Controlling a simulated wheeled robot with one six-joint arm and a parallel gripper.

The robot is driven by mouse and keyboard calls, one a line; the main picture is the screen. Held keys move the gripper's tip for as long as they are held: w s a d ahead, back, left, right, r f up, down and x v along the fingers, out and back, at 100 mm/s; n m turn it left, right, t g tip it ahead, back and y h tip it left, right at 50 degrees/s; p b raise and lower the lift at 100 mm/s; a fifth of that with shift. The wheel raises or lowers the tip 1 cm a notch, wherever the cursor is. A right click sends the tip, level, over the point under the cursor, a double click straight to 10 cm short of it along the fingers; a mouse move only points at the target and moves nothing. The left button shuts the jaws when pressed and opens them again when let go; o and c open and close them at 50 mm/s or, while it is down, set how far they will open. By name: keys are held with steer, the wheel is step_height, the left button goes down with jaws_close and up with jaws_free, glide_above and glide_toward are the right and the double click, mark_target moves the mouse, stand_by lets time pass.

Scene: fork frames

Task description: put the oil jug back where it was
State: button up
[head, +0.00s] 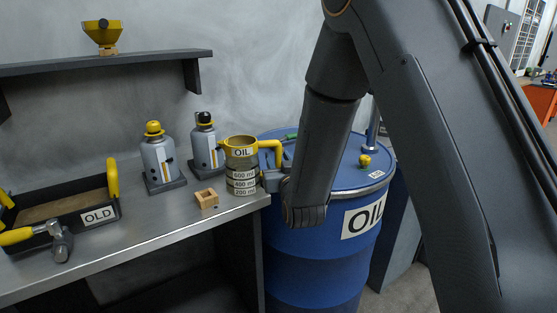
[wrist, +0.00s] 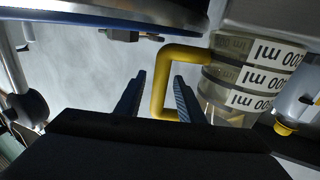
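The oil jug (head: 242,172), clear with a yellow rim marked OIL and white volume bands, appears upright at the right end of the metal workbench (head: 150,225). In the wrist view the jug (wrist: 225,100) appears upside down at the right, its yellow handle (wrist: 186,52) reaching left. My gripper (wrist: 157,88) is open, its two dark fingers apart. The handle's upright bar shows between them, with a gap on both sides; I cannot tell how deep it sits. In the head view my forearm and wrist hide most of the gripper beside the handle.
A blue oil drum (head: 310,255) stands right of the bench, close to the jug. Two grey bottles (head: 160,160) (head: 205,145) stand behind left. A small wooden block (head: 206,199) lies in front. A shelf (head: 130,60) holds a yellow funnel (head: 103,33).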

steer(key=shift+r, duration=0.2)
steer(key=b+v, duration=0.1)
steer(key=v, duration=1.1)
steer(key=s+d+f+m+g+h, duration=0.2)
steer(key=s+d+f+g+h, duration=0.15)
steer(key=d+f+g, duration=0.6)
steer(key=s+d+m+g, duration=0.1)
steer(key=s+d+g, duration=0.3)
steer(key=s, duration=0.6)
steer(key=s+d+r+g, duration=0.1)
steer(key=s+d+g, duration=0.3)
steer(key=s, duration=0.7)
steer(key=d, duration=0.2)
steer(key=shift+d+r+m, duration=0.15)
steer(key=shift+d+m, duration=0.15)
steer(key=shift+m, duration=0.1)
steer(key=shift+s+a+r, duration=0.1)
steer(key=shift+s, duration=0.05)
